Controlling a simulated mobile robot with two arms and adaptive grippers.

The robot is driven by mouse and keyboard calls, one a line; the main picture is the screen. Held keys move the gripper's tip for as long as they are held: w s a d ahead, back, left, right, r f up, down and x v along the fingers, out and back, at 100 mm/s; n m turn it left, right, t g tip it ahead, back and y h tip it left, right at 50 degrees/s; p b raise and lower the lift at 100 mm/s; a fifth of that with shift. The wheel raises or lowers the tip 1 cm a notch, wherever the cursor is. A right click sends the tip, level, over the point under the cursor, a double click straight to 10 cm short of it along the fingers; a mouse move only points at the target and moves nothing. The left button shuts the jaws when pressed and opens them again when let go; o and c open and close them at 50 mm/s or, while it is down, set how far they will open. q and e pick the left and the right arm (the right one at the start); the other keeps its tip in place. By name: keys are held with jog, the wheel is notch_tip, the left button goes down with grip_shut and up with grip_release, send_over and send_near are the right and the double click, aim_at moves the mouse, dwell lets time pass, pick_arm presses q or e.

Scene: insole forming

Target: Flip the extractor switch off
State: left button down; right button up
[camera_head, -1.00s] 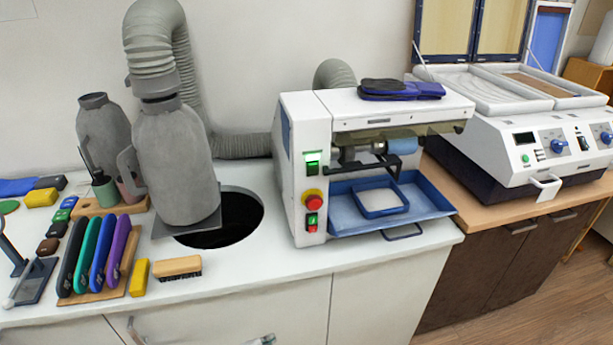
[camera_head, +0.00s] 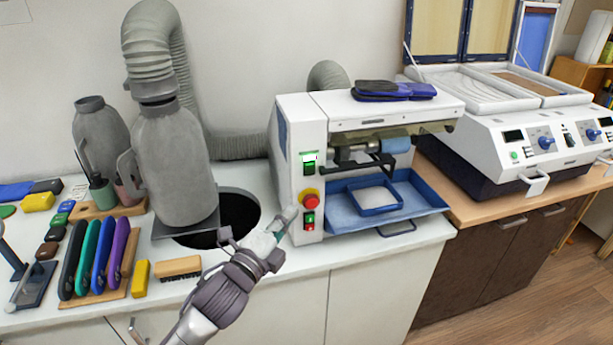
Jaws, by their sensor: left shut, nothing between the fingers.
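The extractor switch is not labelled legibly. The white grinding machine (camera_head: 350,107) has a green lit switch (camera_head: 309,163) high on its front panel. Below it are a red round button on a yellow ring (camera_head: 310,199) and a small red and green switch (camera_head: 309,221). My left gripper (camera_head: 287,219) is shut and empty. Its fingertips are just left of and in front of the panel, near the height of the lower switch. I cannot tell whether they touch the machine. My right gripper is not in view.
A grey extractor bottle with a hose (camera_head: 172,165) stands beside a dark round hole (camera_head: 232,215) in the white counter. Coloured-handled tools (camera_head: 95,257) and a wooden brush (camera_head: 178,268) lie at the left.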

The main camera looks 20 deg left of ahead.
pick_arm(q)
jog(key=shift+w, duration=0.1)
jog(key=p, duration=0.4)
send_near(310, 170)
jog(key=w+d+r, duration=0.1)
jog(key=w+d, duration=0.3)
jog(key=shift+w+a+r+p, duration=0.1)
jog(key=shift+w+a+p, duration=0.2)
jog(key=shift+w+a, duration=0.3)
jog(key=shift+w+a+p, duration=0.3)
jog(key=shift+w+a, duration=0.05)
jog(key=shift+w, duration=0.35)
jog(key=shift+w, duration=0.1)
